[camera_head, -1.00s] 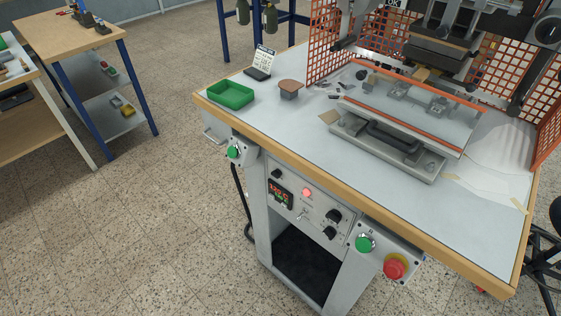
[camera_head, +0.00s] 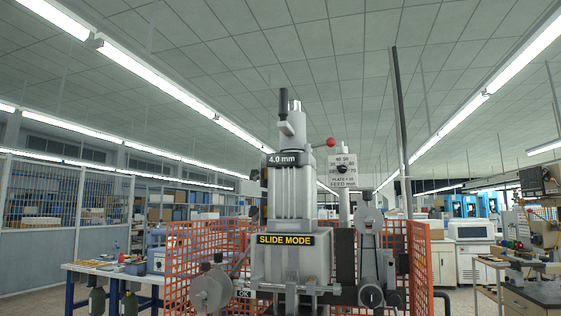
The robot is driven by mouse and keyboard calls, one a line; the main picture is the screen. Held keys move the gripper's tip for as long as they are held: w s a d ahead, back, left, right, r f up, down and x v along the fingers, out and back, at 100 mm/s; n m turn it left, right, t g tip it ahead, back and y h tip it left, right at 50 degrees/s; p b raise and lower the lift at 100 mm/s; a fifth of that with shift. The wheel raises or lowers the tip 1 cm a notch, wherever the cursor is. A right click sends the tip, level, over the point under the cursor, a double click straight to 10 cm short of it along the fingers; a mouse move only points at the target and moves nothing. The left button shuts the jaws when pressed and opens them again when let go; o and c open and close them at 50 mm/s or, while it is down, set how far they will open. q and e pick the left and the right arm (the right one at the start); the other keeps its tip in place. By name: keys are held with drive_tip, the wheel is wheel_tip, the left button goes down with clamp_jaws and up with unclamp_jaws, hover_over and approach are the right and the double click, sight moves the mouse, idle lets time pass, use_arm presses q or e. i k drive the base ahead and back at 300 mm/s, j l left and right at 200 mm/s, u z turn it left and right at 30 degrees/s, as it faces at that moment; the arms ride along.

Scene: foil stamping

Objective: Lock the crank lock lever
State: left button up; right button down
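The top of the grey stamping press (camera_head: 292,200) stands upright near the middle of the head view. A crank with a black upright handle (camera_head: 283,103) sits at its top. A short lever with a red ball knob (camera_head: 331,142) sticks out to the right just below the crank; it looks like the lock lever, though no label on it is readable. The lever points right and slightly up. A label reading "4.0 mm" (camera_head: 284,159) is below the crank, and a "SLIDE MODE" sign (camera_head: 285,239) is lower down. Neither of my grippers is in view.
Orange mesh guards (camera_head: 190,265) flank the press on both sides. Foil rolls (camera_head: 211,289) sit at its lower left and right. A blue-legged bench (camera_head: 112,273) is behind at the left. The worktable is out of view.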

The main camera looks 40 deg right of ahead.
sight(331, 142)
drive_tip(key=z, duration=1.4)
drive_tip(key=j+z, duration=0.2)
drive_tip(key=z, duration=0.15)
drive_tip(key=i+j+z, duration=0.1)
drive_tip(key=z, duration=0.25)
drive_tip(key=j, duration=0.1)
